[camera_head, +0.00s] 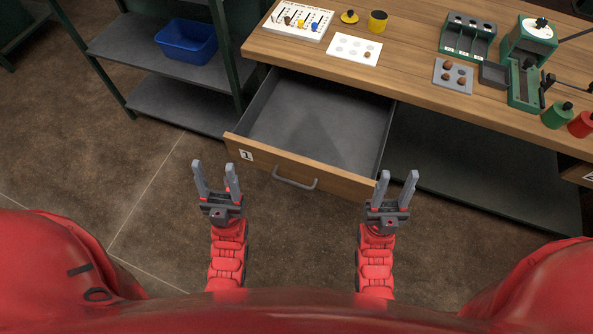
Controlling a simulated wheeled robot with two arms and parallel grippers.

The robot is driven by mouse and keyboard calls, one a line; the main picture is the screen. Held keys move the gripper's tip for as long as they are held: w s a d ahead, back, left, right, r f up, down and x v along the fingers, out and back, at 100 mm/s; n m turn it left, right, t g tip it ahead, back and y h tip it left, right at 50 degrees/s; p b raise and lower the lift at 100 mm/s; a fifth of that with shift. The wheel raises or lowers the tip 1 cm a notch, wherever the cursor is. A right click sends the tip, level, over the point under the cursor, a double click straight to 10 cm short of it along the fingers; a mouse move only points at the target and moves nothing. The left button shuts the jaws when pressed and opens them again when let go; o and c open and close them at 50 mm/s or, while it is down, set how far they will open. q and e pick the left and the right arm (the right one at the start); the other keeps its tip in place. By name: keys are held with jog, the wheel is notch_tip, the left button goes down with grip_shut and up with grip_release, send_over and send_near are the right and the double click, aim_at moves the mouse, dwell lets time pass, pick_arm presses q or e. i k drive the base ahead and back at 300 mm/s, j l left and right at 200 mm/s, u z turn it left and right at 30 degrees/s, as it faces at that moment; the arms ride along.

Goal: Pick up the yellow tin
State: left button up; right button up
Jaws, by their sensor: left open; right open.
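The yellow tin (377,22) stands on the wooden workbench, near the top middle of the head view. It looks like a short yellow cylinder with a dark opening on top. A round yellow piece with a dark knob (349,16), perhaps a lid, lies just left of it. My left gripper (215,178) is open and empty, in front of the drawer's left front corner. My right gripper (396,188) is open and empty, near the drawer's right front corner. Both are well short of the tin.
An open, empty drawer (318,120) juts from the workbench (415,70) between my grippers and the tin. A white card (354,49) and a peg board (298,19) lie near the tin. Green fixtures (528,42) stand right. A blue bin (186,42) sits on the left shelf.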

aim_at(378, 22)
jog(key=l+u, duration=0.25)
jog(key=l, duration=0.55)
jog(key=l+u, duration=0.3)
jog(key=l, duration=0.5)
